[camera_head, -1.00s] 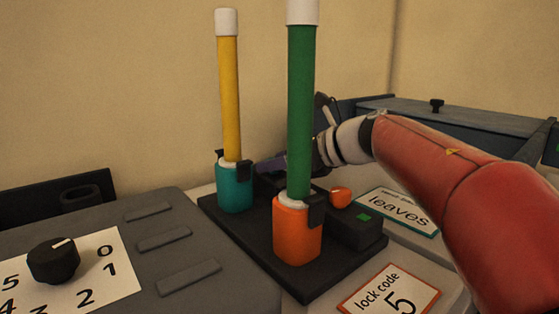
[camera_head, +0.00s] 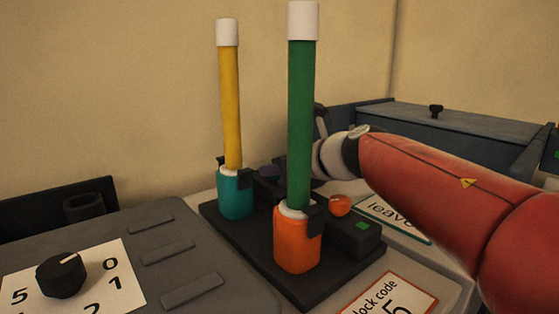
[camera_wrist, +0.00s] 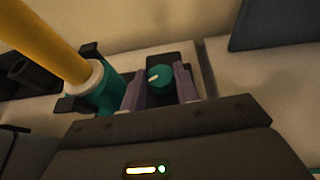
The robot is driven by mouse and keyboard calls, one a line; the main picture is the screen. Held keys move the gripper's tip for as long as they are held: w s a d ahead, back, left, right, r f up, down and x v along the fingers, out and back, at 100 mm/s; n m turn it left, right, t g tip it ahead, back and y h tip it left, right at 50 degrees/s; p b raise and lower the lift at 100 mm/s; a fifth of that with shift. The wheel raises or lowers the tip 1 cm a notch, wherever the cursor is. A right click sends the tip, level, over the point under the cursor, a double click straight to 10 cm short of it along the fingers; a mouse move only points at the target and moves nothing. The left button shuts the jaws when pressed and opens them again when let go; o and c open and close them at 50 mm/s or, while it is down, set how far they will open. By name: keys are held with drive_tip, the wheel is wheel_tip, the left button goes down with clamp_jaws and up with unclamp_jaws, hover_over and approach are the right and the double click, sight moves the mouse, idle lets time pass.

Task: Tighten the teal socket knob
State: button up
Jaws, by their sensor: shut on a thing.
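The teal socket knob (camera_wrist: 160,78) shows in the wrist view with a pale pointer mark on its face, pointing left. My gripper (camera_wrist: 160,88) has a purple finger on each side of it and is shut on it. In the head view my gripper (camera_head: 272,171) is mostly hidden behind the green rod. The teal socket (camera_head: 236,195) stands at the left of the black base (camera_head: 320,281) and holds the yellow rod (camera_head: 229,105), which looks slightly tilted. The teal socket (camera_wrist: 105,97) is left of my gripper in the wrist view.
The orange socket (camera_head: 297,246) with the green rod (camera_head: 301,125) stands in front of my gripper, its orange knob (camera_head: 340,205) close by. A grey panel with a black dial (camera_head: 61,276) is at left. Cards (camera_head: 391,299) lie at right. A blue-grey box (camera_head: 450,130) stands behind.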

drive_tip(key=shift+s+r+m+t+h+p, duration=0.1)
drive_tip(key=shift+r+m+t+h+p, duration=0.1)
drive_tip(key=shift+m+t+h+p, duration=0.5)
drive_tip(key=shift+a+f, duration=0.1)
drive_tip(key=shift+f, duration=0.15)
drive_tip(key=o, duration=1)
drive_tip(key=shift+c, duration=0.2)
drive_tip(key=p+v, duration=0.1)
drive_tip(key=v, duration=0.6)
drive_tip(key=shift+s+r, duration=0.25)
drive_tip(key=shift+s, duration=0.05)
